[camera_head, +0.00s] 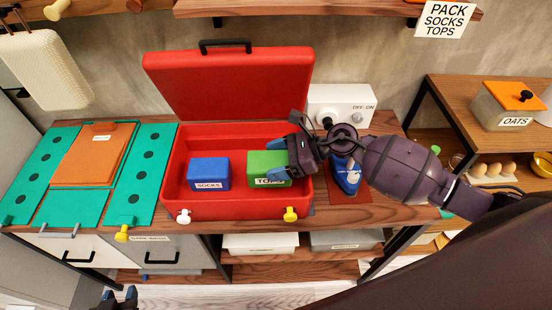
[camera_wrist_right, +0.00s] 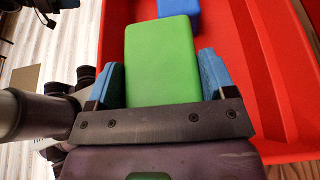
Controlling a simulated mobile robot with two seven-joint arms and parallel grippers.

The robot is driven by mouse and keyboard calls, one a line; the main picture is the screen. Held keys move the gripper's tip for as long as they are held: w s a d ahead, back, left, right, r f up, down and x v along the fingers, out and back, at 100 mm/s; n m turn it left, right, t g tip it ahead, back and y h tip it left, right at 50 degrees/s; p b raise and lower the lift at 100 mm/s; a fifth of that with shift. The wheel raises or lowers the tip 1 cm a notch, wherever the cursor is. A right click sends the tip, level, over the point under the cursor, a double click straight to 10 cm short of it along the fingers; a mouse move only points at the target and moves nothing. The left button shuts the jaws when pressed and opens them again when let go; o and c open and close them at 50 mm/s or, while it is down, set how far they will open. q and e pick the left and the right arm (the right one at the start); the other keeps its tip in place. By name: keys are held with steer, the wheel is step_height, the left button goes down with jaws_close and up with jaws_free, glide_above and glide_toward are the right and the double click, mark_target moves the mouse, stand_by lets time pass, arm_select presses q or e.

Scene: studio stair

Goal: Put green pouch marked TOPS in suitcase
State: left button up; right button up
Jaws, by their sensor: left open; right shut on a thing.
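The green pouch marked TOPS (camera_head: 266,168) is inside the open red suitcase (camera_head: 180,152), in its right half. It also shows in the right wrist view (camera_wrist_right: 160,60). My right gripper (camera_head: 294,160) is shut on the pouch, with a blue finger on each side of it. The gripper hides part of the pouch's right end. I cannot tell whether the pouch touches the suitcase floor. A blue pouch marked SOCKS (camera_head: 208,173) lies in the left half of the suitcase. My left gripper (camera_head: 120,296) is open and empty, low at the picture's bottom edge, in front of the counter.
The suitcase lid (camera_head: 230,85) stands raised at the back. A teal folding board with an orange panel (camera_head: 92,155) lies left. A blue iron (camera_head: 346,175) and a white OFF-ON box (camera_head: 340,106) are right, near my right arm. A PACK SOCKS TOPS sign (camera_head: 447,19) hangs above.

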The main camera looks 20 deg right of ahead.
steer(key=shift+f+b, duration=0.4)
steer(key=shift+f, duration=0.05)
steer(key=o, duration=1)
steer(key=shift+r, duration=0.1)
steer(key=shift+r+p, duration=0.5)
steer(key=shift+p, duration=0.1)
steer(key=shift+d+r, duration=0.2)
steer(key=shift+d, duration=0.1)
steer(key=b+v, duration=0.2)
steer(key=v, duration=0.9)
steer(key=shift+d, duration=0.15)
steer(key=shift+s, duration=0.15)
